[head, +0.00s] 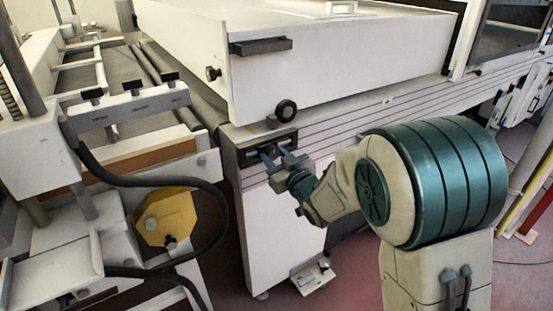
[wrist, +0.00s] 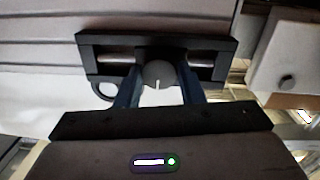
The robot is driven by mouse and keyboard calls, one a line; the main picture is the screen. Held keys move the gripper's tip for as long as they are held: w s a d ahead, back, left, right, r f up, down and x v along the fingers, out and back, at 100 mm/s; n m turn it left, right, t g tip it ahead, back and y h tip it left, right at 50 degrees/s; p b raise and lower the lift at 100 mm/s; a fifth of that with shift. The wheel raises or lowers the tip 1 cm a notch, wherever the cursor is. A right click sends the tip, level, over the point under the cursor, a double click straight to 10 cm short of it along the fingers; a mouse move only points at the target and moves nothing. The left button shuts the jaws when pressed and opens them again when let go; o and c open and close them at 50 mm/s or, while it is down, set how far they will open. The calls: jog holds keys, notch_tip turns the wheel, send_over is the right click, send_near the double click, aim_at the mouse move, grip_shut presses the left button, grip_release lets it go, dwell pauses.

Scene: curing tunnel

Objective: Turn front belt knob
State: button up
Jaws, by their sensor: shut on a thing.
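The front belt knob (wrist: 158,74) is a round grey knob with a white mark pointing down in the wrist view. It sits at the middle of a dark recessed panel (wrist: 110,47) with a metal bar behind it. My gripper (wrist: 160,84) has one blue finger on each side of the knob and is shut on it. In the head view my gripper (head: 277,161) reaches into the dark panel (head: 252,151) at the front corner of the white machine. The knob is mostly hidden there by the fingers.
A round black knob (head: 286,111) is on the white housing (head: 345,65) above the panel, with a black handle (head: 260,46) higher up. A black cable (head: 150,182) loops at left near a yellow part (head: 166,216). A small white pedal box (head: 313,276) lies on the floor below.

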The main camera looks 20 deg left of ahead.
jog(key=m+b, duration=0.1)
jog(key=m, duration=0.2)
jog(key=shift+m, duration=0.3)
jog(key=shift+m+g, duration=0.3)
jog(key=shift+m, duration=1.2)
jog(key=o, duration=1)
jog(key=shift+a, duration=0.1)
jog(key=shift+s+d, duration=0.1)
jog(key=shift+d, duration=0.1)
jog(key=v, duration=1.3)
jog(key=shift+s+d+p, duration=0.2)
jog(key=shift+s+p, duration=0.05)
jog(key=shift+p, duration=0.1)
jog(key=shift+r, duration=0.15)
